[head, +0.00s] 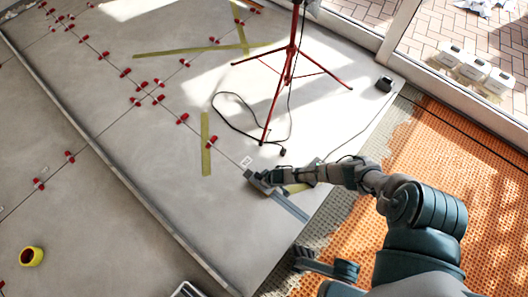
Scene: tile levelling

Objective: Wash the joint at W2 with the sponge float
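My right arm reaches in from the lower right over the pale tiles. Its gripper (268,178) is low at the tile surface and looks shut on a flat grey block, which I take for the sponge float (253,182); the fingers are too small to see clearly. A thin joint runs diagonally from the upper left towards the float. A small white label (246,162) lies just above the float; its text is unreadable. A darker grey strip (290,206), perhaps wet, runs from the float down to the right. My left gripper cannot be made out.
A red tripod (291,50) stands behind the gripper, with a black cable (216,110) looped on the tiles. Red clips (183,118) line other joints. Olive tape (206,145) lies left. Orange matting (430,150) covers the right. A yellow round object (32,256) is lower left.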

